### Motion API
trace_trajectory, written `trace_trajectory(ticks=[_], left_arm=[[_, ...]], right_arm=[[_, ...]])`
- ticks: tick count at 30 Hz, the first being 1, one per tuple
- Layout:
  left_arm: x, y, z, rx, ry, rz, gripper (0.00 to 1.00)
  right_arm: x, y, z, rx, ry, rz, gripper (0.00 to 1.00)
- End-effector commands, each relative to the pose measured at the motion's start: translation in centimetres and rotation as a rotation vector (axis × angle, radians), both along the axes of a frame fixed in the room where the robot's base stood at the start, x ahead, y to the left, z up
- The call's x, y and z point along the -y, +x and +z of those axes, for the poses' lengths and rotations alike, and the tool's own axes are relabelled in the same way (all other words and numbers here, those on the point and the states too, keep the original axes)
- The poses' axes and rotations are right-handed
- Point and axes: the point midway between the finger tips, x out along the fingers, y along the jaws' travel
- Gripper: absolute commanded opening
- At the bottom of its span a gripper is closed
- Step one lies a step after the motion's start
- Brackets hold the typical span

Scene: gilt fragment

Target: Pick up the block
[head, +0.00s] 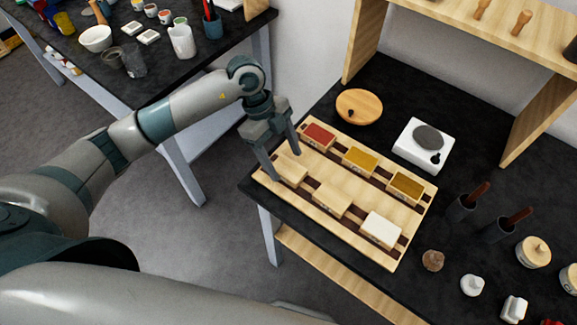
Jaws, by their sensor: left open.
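Several blocks sit in a slatted wooden tray (365,202) on the black table. The back row has a red-topped block (318,136), a yellow-topped block (360,160) and a darker ochre block (405,187). The front row has a pale wooden block (291,170), a second pale block (332,199) and a white-topped block (380,229). My left gripper (285,166) points down, open, at the tray's left end. Its fingers appear around or just above the leftmost pale block; I cannot tell whether they touch it. My right gripper is out of view.
Dark cups with handled tools (498,229) and small jars (533,252) stand to the right. A wooden shelf (470,22) rises at the back. A second cluttered table (75,62) is at upper left.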

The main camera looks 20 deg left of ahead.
Motion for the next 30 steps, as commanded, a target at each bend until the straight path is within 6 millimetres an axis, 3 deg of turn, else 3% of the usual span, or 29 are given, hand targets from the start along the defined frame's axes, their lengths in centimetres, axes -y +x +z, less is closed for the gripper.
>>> trace_trajectory(ticks=[7,21,23,27,30], left_arm=[[0.8,-0.4,-2.0,-0.003,0.001,-0.001,0.66],[0.8,-0.3,-2.1,-0.001,0.000,-0.001,0.66],[0.8,-0.3,-2.1,-0.001,0.000,-0.001,0.54],[0.8,-0.3,-2.1,-0.001,0.000,-0.001,0.21],[0.8,-0.3,-2.1,-0.001,0.000,-0.001,0.20]], right_arm=[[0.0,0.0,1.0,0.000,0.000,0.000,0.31],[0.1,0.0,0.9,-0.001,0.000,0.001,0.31],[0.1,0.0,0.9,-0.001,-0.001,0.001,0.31],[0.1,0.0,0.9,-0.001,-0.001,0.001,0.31],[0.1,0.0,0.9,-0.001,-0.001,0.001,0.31]])
